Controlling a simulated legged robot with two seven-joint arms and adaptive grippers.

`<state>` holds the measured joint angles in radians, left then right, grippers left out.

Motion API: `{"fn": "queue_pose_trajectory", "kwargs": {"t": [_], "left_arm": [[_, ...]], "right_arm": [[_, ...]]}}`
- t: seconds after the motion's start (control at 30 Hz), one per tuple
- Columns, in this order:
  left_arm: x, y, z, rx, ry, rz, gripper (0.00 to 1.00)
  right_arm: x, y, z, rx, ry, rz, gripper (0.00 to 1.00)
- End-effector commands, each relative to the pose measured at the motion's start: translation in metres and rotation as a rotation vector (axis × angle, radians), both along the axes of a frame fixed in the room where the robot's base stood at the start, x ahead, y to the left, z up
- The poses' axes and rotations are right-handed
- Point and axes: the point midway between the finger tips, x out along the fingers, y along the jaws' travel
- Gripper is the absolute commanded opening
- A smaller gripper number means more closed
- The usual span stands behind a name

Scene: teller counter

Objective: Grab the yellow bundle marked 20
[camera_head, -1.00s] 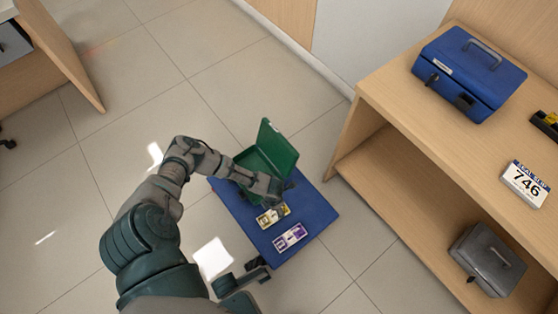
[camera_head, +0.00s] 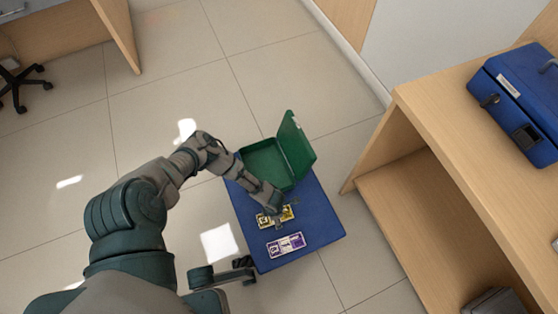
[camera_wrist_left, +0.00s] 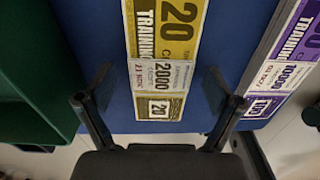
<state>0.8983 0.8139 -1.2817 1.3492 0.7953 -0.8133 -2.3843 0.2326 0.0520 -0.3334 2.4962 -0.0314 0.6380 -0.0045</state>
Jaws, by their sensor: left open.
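The yellow bundle marked 20 (camera_head: 263,221) lies flat on the blue top (camera_head: 318,222), partly hidden by my left gripper (camera_head: 277,209) in the head view. In the left wrist view the yellow bundle (camera_wrist_left: 165,35) has a white paper band and runs away from me. My left gripper (camera_wrist_left: 158,76) is open there, with one finger on each side of the banded part and gaps between fingers and bundle. I cannot tell how far above the blue top the fingertips are. My right gripper is not in view.
A purple bundle marked 100 (camera_head: 286,245) lies nearer on the blue top. An open green cash box (camera_head: 262,163) stands at the far end, close to my gripper's left in the wrist view. A wooden counter (camera_head: 436,95) with a blue box (camera_head: 517,103) stands at the right.

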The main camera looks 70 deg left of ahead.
Motion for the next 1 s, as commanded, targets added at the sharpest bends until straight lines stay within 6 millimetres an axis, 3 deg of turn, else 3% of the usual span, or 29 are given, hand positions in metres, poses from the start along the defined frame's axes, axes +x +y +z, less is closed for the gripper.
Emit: {"fn": "queue_pose_trajectory", "kwargs": {"t": [0.1, 0.37, 0.73, 0.83, 1.0], "left_arm": [[0.002, 0.0, 0.002, 0.0, -0.003, 0.0, 0.92], [0.001, 0.0, 0.001, -0.001, -0.001, 0.0, 0.27], [0.002, 0.0, 0.005, -0.001, -0.003, 0.0, 0.25], [0.003, 0.001, 0.015, 0.0, -0.006, 0.001, 0.25], [0.006, 0.0, 0.043, -0.002, -0.013, 0.0, 0.25]], "right_arm": [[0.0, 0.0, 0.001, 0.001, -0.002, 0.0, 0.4], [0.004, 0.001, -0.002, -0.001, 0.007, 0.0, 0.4], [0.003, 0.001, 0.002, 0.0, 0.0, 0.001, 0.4], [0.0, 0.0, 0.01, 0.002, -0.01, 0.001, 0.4], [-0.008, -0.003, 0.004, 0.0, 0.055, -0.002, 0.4]]}}
